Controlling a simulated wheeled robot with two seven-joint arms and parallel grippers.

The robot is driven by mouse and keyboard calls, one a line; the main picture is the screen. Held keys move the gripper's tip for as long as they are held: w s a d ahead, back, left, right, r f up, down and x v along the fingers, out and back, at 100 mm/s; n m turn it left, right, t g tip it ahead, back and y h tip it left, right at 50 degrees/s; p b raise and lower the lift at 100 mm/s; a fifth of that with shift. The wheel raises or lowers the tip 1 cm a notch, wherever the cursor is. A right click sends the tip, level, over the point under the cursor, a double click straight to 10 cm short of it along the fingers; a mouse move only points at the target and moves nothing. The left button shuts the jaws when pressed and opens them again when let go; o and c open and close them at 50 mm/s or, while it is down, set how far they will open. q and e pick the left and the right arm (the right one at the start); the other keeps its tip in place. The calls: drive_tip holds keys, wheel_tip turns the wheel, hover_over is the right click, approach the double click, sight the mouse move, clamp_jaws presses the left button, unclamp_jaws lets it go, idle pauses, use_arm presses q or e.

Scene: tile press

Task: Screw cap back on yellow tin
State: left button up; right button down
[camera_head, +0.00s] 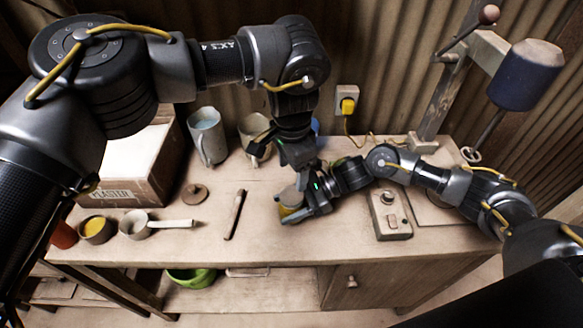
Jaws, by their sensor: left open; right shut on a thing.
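The yellow tin (291,211) stands near the middle of the bench, partly hidden by my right gripper. Its top (289,196) looks tan; I cannot tell whether that is the cap or how it sits. My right gripper (298,213) comes in from the right, low over the bench, and is shut on the tin. My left gripper (299,183) points down from above, open, close over the tin's top. I cannot tell whether its fingers touch anything. A round brown lid with a knob (195,194) lies on the bench to the left.
A wooden stick (235,214) lies left of the tin. A pitcher (208,136) and a mug (254,136) stand behind. A box (135,180), yellow-filled bowl (96,229) and handled pan (136,224) are left. A control box (390,214) and lever press (437,100) are right.

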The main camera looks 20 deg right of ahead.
sight(291, 194)
use_arm(q)
drive_tip(key=n, duration=0.3)
drive_tip(key=shift+n, duration=0.3)
drive_tip(key=shift+a+f, duration=0.1)
drive_tip(key=shift+f, duration=3.9)
drive_tip(key=c, duration=0.8)
drive_tip(key=m, duration=1.3)
